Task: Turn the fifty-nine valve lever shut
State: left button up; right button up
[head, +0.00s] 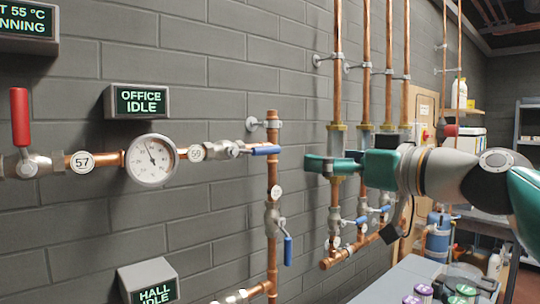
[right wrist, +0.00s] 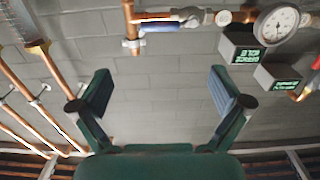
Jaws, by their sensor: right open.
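A blue valve lever (head: 264,150) sits on the horizontal copper pipe right of the round gauge, lying along the pipe. The round tag (head: 197,152) beside its valve seems to read 59, but is small. The lever also shows in the right wrist view (right wrist: 162,26), ahead of the fingers. My right gripper (head: 312,163) is right of the lever in the head view, apart from it. In the right wrist view its two fingers (right wrist: 160,75) are spread with nothing between them. My left gripper is not in view.
The gauge (head: 152,160) and a red lever (head: 20,116) by tag 57 are to the left. A vertical pipe carries another blue lever (head: 288,250), hanging down. Several vertical pipes (head: 338,90) stand behind my right gripper. A grey bench top (head: 395,282) is below.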

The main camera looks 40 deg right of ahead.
aim_at(269, 151)
jog(key=w+p, duration=0.1)
jog(key=w, duration=0.4)
jog(key=w+p, duration=0.2)
jog(key=w, duration=0.3)
jog(key=w+a+p, duration=0.1)
jog(key=w, duration=0.4)
jog(key=shift+w+a, duration=0.1)
jog(key=shift+w, duration=0.15)
jog(key=shift+s, duration=0.2)
jog(key=c, duration=0.9)
jog(key=shift+r+p, duration=0.1)
jog(key=shift+p, duration=0.2)
jog(key=c, duration=0.6)
